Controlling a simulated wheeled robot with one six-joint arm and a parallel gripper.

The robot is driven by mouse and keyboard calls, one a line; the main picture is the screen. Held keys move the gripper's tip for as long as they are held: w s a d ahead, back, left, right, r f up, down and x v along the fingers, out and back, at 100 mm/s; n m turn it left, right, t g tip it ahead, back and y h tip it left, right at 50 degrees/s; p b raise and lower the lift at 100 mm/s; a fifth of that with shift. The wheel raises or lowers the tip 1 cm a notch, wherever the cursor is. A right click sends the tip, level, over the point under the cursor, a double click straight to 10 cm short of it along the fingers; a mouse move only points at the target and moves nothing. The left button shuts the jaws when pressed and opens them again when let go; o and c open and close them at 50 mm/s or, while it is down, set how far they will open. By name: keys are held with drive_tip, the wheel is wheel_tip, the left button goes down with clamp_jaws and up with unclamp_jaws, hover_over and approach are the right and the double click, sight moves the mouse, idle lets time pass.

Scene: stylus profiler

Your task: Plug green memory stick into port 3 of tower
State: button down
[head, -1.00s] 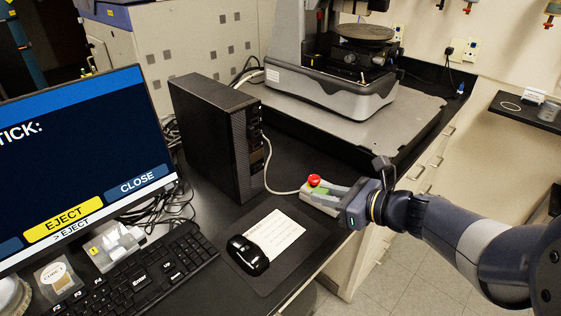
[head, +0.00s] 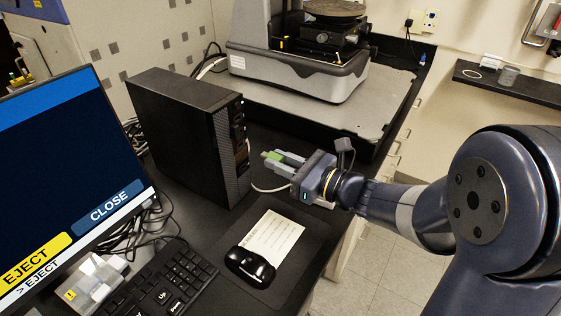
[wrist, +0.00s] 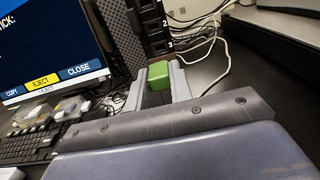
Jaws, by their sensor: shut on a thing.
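The green memory stick (head: 273,156) is held between the fingertips of my gripper (head: 282,160), which is shut on it. In the wrist view the green stick (wrist: 158,73) sits between the two grey fingers, pointing ahead. The black tower (head: 185,130) stands left of the gripper, with its narrow port face (head: 240,140) turned toward it. The stick is a short way from that face and does not appear to touch it. In the wrist view the tower's ports (wrist: 155,28) carry small numbers, with 2 and 3 readable, just beyond the stick.
A monitor (head: 60,190) and keyboard (head: 160,285) are at left. A black mouse (head: 250,264) and a paper card (head: 272,238) lie on a mat in front of the tower. A white cable (head: 268,189) runs near the tower's base. The profiler (head: 300,70) stands behind.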

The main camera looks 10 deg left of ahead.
sight(262, 154)
drive_tip(key=shift+b+x, duration=0.4)
drive_tip(key=shift+x, duration=2.05)
drive_tip(key=shift+w+a, duration=0.15)
drive_tip(key=shift+a, duration=0.2)
drive_tip(key=shift+w+a+b, duration=0.25)
drive_tip(key=shift+a+b, duration=0.15)
drive_tip(key=shift+a, duration=0.25)
drive_tip(key=c, duration=1.2)
unclamp_jaws()
drive_tip(key=shift+d, duration=0.15)
drive_tip(key=shift+c, duration=0.3)
drive_tip(key=shift+v, duration=3.4)
